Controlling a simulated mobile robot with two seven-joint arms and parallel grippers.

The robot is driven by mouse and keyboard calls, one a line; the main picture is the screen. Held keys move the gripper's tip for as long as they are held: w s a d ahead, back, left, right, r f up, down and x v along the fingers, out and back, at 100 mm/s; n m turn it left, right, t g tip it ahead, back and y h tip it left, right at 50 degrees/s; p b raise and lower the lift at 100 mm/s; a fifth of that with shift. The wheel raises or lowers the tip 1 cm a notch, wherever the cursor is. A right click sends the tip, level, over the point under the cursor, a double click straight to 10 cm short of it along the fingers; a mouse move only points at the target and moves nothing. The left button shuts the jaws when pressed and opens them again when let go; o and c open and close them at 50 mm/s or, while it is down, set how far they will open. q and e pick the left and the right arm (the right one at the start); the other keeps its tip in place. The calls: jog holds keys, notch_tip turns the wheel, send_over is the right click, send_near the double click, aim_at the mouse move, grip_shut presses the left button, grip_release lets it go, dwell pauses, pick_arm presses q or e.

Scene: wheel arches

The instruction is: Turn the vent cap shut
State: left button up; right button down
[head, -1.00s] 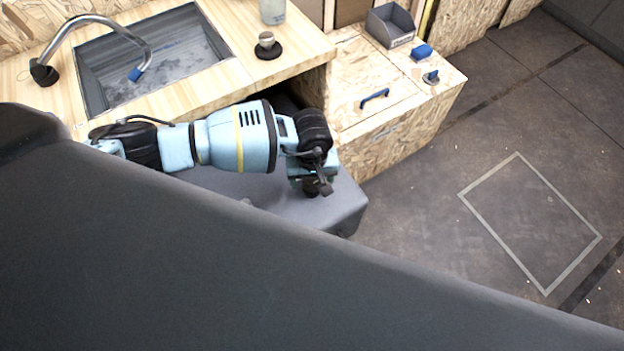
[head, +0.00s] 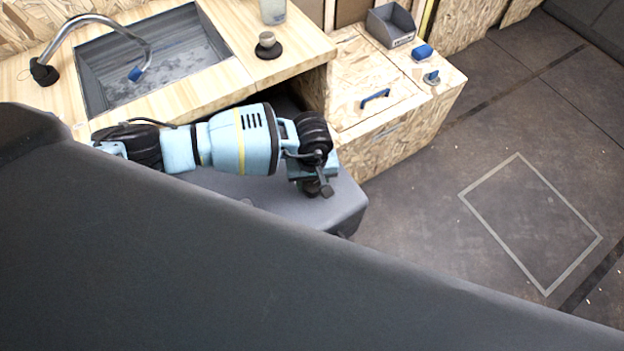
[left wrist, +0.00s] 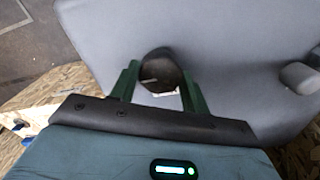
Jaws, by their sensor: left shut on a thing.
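The vent cap (left wrist: 159,66) is a dark round knob on the grey wheel arch (left wrist: 235,45) in the left wrist view. My left gripper (left wrist: 160,76) has its two green fingers on either side of the cap and is shut on it. In the head view my left gripper (head: 316,186) points down at the right end of the grey wheel arch (head: 345,205). There the cap is largely hidden by the gripper, and its turn angle cannot be told. My right gripper is not in view.
A grey rounded knob (left wrist: 300,77) stands on the arch at the right of the wrist view. A wooden counter with a sink (head: 150,60) and a chipboard box with a blue handle (head: 375,97) lie behind the arm. Open floor (head: 480,150) is at the right.

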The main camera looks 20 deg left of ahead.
pick_arm(q)
jog(key=n, duration=0.5)
jog(key=shift+r+p, duration=0.1)
jog(key=shift+p, duration=0.3)
jog(key=n+p, duration=0.1)
jog(key=n, duration=0.3)
jog(key=n+p, duration=0.1)
jog(key=n, duration=0.3)
jog(key=shift+n, duration=0.4)
jog(key=shift+n+p, duration=0.75)
jog(key=shift+n, duration=1.25)
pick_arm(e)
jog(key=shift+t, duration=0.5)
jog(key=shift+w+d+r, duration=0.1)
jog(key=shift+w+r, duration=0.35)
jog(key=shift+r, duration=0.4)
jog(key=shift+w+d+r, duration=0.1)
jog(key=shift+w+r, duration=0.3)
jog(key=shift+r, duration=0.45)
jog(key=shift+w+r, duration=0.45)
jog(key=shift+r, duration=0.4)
pick_arm(q)
jog(key=o, duration=1)
jog(key=shift+s, duration=0.1)
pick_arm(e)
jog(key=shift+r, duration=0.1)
